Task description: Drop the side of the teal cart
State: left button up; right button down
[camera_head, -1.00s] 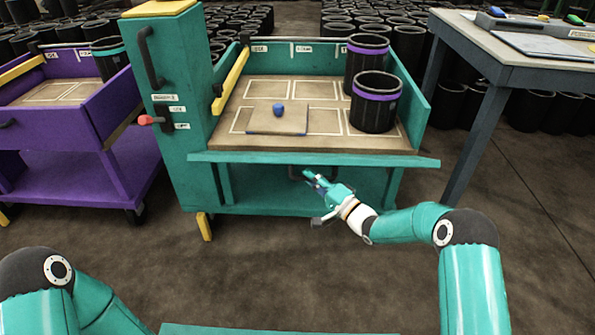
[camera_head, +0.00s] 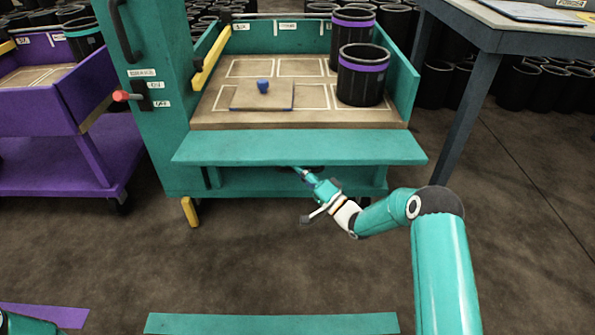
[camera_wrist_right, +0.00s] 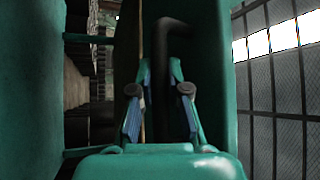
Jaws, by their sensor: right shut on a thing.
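The teal cart (camera_head: 160,60) stands ahead of me. Its front side panel (camera_head: 300,148) leans outward from the bed's front edge, its inner face showing. My right gripper (camera_head: 300,171) is below the panel, its tips partly hidden by it. In the right wrist view a black bar handle (camera_wrist_right: 172,35) runs between the fingers of the right gripper (camera_wrist_right: 160,92), which is shut on it. A red-tipped lever (camera_head: 125,96) sticks out of the cart's tall left post. My left gripper is out of view.
On the cart bed (camera_head: 225,117) are two black sleeves with purple bands (camera_head: 362,75) and a board with a blue knob (camera_head: 263,86). A purple cart (camera_head: 40,130) stands left, a grey table (camera_head: 500,25) right.

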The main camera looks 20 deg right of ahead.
jog(key=shift+r, duration=0.15)
jog(key=c, duration=1.1)
grip_release()
jog(key=shift+c, duration=0.2)
jog(key=v, duration=1.2)
